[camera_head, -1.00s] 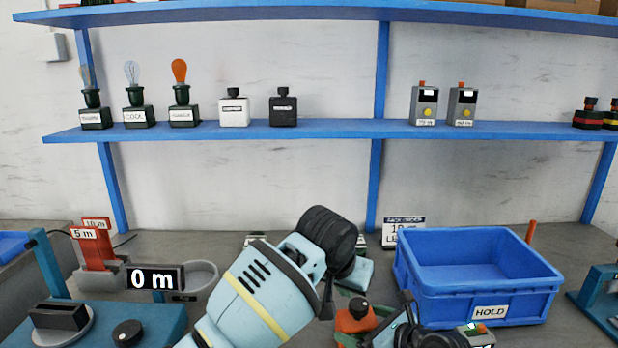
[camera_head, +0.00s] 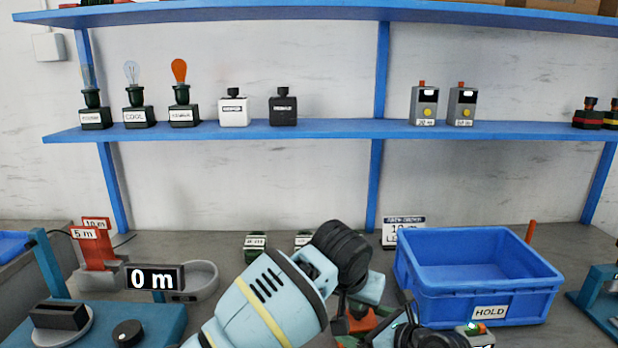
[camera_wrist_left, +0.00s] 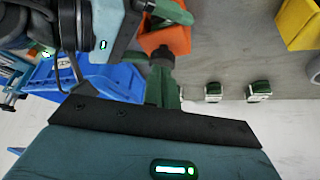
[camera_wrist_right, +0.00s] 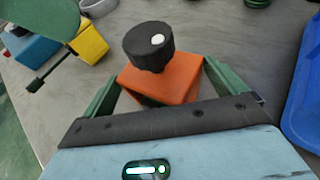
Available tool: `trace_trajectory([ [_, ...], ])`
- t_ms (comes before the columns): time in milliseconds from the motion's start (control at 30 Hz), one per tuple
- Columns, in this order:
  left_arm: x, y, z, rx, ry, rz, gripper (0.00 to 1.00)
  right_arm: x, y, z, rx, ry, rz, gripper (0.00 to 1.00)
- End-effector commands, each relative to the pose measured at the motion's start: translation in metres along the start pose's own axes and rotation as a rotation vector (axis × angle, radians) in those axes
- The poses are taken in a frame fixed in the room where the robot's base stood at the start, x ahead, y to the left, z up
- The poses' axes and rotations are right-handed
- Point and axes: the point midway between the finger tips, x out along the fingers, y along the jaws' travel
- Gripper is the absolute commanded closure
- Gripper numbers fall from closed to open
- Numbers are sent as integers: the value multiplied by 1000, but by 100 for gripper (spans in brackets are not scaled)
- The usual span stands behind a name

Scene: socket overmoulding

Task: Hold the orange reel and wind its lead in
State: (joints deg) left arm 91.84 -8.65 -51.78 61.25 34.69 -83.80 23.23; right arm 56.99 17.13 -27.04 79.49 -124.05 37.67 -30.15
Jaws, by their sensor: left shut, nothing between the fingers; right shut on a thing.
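The orange reel (camera_wrist_right: 172,82) is a small orange block with a round black knob (camera_wrist_right: 148,45) bearing a white dot. My right gripper (camera_wrist_right: 160,76) is shut on it, a green finger on either side. In the head view the reel (camera_head: 358,322) is partly hidden behind my left arm, left of the blue bin. My left gripper (camera_wrist_left: 161,68) is shut with nothing between its fingers. Its tips are close to the knob and the reel (camera_wrist_left: 172,38); I cannot tell whether they touch. I cannot make out the reel's lead.
The blue HOLD bin (camera_head: 480,285) stands right of the reel. At the left are a blue device with a "0 m" display (camera_head: 153,278), a round grey dish (camera_head: 200,280) and red 5 m and 10 m markers (camera_head: 92,245). Small green-labelled items (camera_head: 256,243) stand behind my left arm.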

Motion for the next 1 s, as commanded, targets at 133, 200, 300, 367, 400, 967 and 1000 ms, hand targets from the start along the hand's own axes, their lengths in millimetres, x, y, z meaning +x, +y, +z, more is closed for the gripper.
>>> trace_trajectory([
  [133,16,0,9,-1,-2,1,100,0,0,0,0,0,1,26],
  [200,22,0,12,-1,-2,2,100,0,0,0,0,0,1,26],
  [300,29,0,16,-1,-2,2,100,0,0,0,0,0,1,26],
  [367,32,0,17,-1,-1,1,100,0,0,0,0,0,1,26],
  [400,33,0,18,-1,0,1,100,0,0,0,0,0,1,26],
  [967,36,0,19,0,0,0,100,0,1,0,1,0,1,26],
  [1000,36,0,19,0,0,1,100,0,1,0,1,0,1,26],
])
